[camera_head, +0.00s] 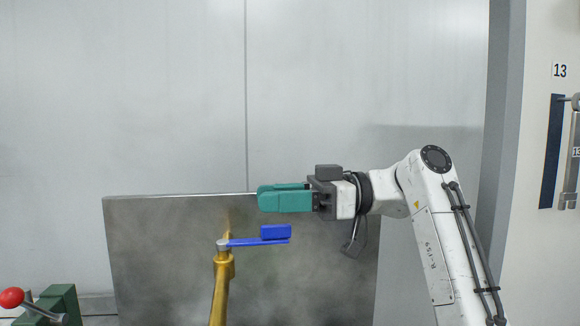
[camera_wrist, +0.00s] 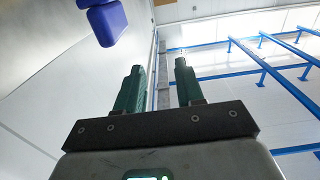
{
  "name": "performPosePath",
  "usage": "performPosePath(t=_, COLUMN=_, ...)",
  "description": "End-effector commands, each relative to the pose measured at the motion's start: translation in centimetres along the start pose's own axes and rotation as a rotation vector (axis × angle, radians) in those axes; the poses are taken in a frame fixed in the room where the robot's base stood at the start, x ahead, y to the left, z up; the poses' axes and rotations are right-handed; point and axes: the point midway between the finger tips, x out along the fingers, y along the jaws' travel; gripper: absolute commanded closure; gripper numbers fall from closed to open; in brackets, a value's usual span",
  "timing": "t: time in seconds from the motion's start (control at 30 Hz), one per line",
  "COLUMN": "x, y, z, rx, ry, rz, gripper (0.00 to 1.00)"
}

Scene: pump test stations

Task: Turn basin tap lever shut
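The basin tap has a brass-coloured body (camera_head: 223,283) that stands upright at the lower middle of the head view. Its blue lever (camera_head: 262,241) points right from the tap's top and ends in a raised blue block. My gripper (camera_head: 264,198) has teal fingers pointing left, above the lever in the picture and apart from it. In the wrist view my gripper (camera_wrist: 158,72) shows two separated fingers with nothing between them. The blue lever end (camera_wrist: 106,22) shows at the top left there, outside the left finger.
A grey stained panel (camera_head: 160,255) stands behind the tap. A red-knobbed handle (camera_head: 12,298) on a green block (camera_head: 58,302) is at the lower left. A door marked 13 (camera_head: 545,240) is at the right. Blue metal frames (camera_wrist: 262,62) show in the wrist view.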

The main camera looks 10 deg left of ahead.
Motion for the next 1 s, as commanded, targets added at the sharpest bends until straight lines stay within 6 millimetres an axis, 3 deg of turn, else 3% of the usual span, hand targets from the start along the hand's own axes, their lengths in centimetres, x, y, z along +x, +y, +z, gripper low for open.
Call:
performPosePath(t=0.17, x=0.0, y=-2.7, z=-3.1, rx=-0.008, ry=0.0, rz=0.0, gripper=0.63)
performPosePath(t=0.6, x=-0.1, y=-9.9, z=-6.2, rx=-0.004, ry=0.0, rz=0.001, gripper=0.63)
performPosePath(t=0.8, x=-0.1, y=-11.4, z=-7.0, rx=-0.002, ry=0.001, rz=0.0, gripper=0.63)
performPosePath(t=1.0, x=-0.1, y=-11.6, z=-7.1, rx=0.0, ry=0.001, rz=0.0, gripper=0.63)
